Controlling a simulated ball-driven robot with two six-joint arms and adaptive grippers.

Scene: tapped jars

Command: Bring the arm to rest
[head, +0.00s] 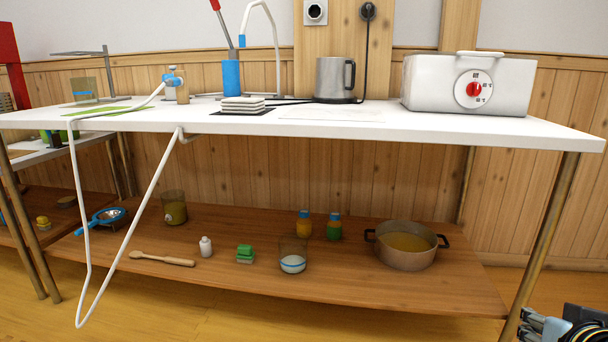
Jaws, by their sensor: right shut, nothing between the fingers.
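My right gripper (534,325) shows at the bottom right corner, low beside the table's right front leg, partly cut off by the picture's edge. Its fingers are shut and hold nothing. It is apart from the jars and the other things on the shelf. My left gripper is not in view. A glass jar with brownish-green contents (174,212) stands at the left of the lower shelf. A clear glass jar with something white in it (293,256) stands near the shelf's middle.
The white tabletop (400,122) carries a white box with a red dial (466,85), a grey kettle (334,78) and a stack of pads (243,104). A pot (407,257) is on the wooden shelf (340,290). A white hose (112,277) hangs in front.

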